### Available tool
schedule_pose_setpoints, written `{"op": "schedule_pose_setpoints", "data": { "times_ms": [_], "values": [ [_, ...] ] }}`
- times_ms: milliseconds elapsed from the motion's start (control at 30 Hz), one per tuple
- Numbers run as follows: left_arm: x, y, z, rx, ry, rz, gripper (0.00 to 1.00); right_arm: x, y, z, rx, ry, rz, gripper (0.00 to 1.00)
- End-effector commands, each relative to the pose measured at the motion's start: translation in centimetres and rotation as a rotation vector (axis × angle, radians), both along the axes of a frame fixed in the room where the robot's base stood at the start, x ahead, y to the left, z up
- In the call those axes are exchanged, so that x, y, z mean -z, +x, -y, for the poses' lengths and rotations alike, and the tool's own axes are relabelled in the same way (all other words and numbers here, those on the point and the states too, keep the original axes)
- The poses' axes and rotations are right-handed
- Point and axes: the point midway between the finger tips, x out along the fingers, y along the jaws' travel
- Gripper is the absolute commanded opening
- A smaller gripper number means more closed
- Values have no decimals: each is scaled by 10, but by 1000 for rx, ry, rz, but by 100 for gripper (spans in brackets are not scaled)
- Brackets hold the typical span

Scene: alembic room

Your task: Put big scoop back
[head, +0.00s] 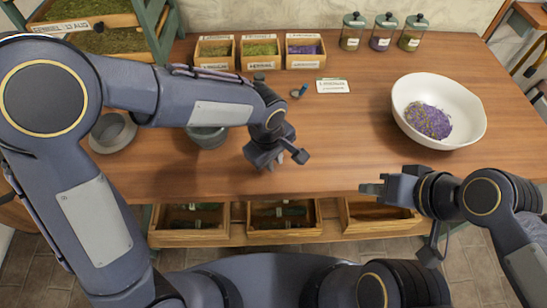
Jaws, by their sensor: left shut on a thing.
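My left gripper (281,161) reaches over the middle of the table near its front edge, pointing down. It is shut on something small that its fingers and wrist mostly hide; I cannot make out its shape. A small scoop with a round dark cup and a blue handle (299,91) lies on the table beyond, beside a white label card (332,86). I cannot tell whether this is the big scoop. My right gripper (372,189) is at the table's front edge on the right, seen from the side, with nothing visible in it.
A white bowl (472,113) holds purple and yellow herbs. Wooden boxes of herbs (260,65) and lidded jars (382,44) line the back. A green-grey bowl (207,137) and a grey dish (96,143) sit left, partly behind my arm.

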Motion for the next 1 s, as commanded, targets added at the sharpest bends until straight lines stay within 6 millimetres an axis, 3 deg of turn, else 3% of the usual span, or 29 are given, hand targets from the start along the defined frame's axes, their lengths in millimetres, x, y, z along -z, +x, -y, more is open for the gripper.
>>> {"op": "schedule_pose_setpoints", "data": {
  "times_ms": [233,267,433,800,1000],
  "values": [
    [4,0,0,0,0,0,0,5,0,0,0,0,0,32],
    [4,0,0,0,0,0,16,4,0,0,0,0,0,32],
    [2,0,0,0,0,0,37,3,0,0,0,0,0,32],
    [-5,0,0,0,-1,1,37,-2,0,0,0,0,0,32],
    [-40,-2,-3,0,-4,6,37,-1,0,0,0,0,0,32]
  ]
}}
